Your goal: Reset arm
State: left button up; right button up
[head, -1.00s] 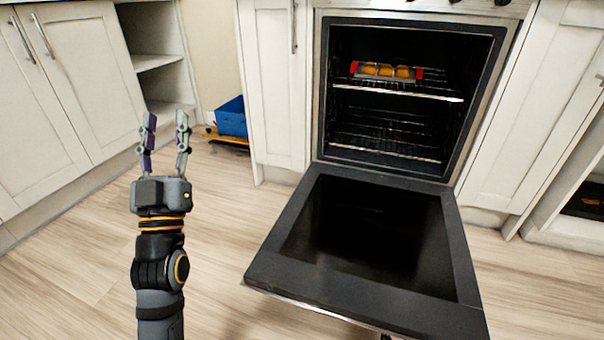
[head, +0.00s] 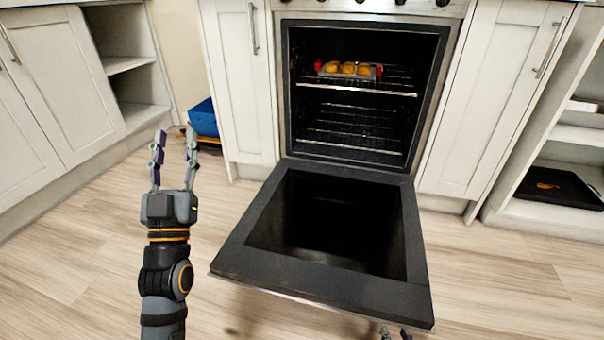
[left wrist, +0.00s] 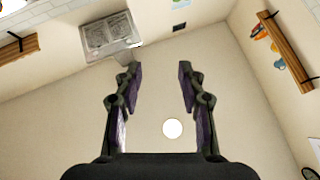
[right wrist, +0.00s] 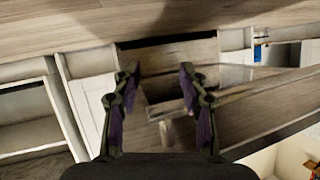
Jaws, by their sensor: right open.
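My left gripper (head: 174,148) is raised at the left of the head view, with its two fingers apart and nothing between them. In the left wrist view its fingers (left wrist: 158,75) are spread and empty, with the ceiling and wall behind. My right gripper (head: 396,332) shows only its fingertips at the bottom edge of the head view, below the lowered oven door. In the right wrist view its fingers (right wrist: 156,78) are apart and empty.
The oven door (head: 247,252) is lowered over the floor. A tray of yellow-orange food with red ends (head: 348,69) sits on the upper oven rack (head: 355,90). A blue box (head: 203,118) is on the floor at left. Shelves (head: 555,215) stand at right.

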pick_arm(q)
jog(key=w+f+m+g+h+p, duration=0.15)
jog(key=w+f+g+p, duration=0.6)
jog(key=p, duration=1.15)
jog(key=s+f+g+p, duration=0.65)
jog(key=f+p, duration=0.65)
jog(key=p, duration=0.4)
jog(key=s+a+f+g+p, duration=0.1)
jog(key=s+a+g+p, duration=0.1)
jog(key=s+p, duration=0.6)
jog(key=s+a+f+g+p, duration=0.1)
jog(key=s+g+p, duration=0.4)
jog(key=s, duration=1.4)
jog(key=s+a+f+g+p, duration=0.1)
jog(key=s+a+g+p, duration=0.1)
jog(key=s+p, duration=0.8)
jog(key=s+g, duration=0.1)
jog(key=s, duration=0.3)
jog(key=shift+a+f+g+p, duration=0.25)
jog(key=shift+a+g+p, duration=0.1)
jog(key=shift+a+g, duration=0.05)
pick_arm(e)
jog(key=s+d+r+n+g+h, duration=0.1)
jog(key=s+r+g, duration=1.1)
jog(key=s+r, duration=1.4)
jog(key=shift+s+d+r+n+h, duration=0.3)
jog(key=shift+s+d+n, duration=0.3)
jog(key=shift+s+d, duration=0.35)
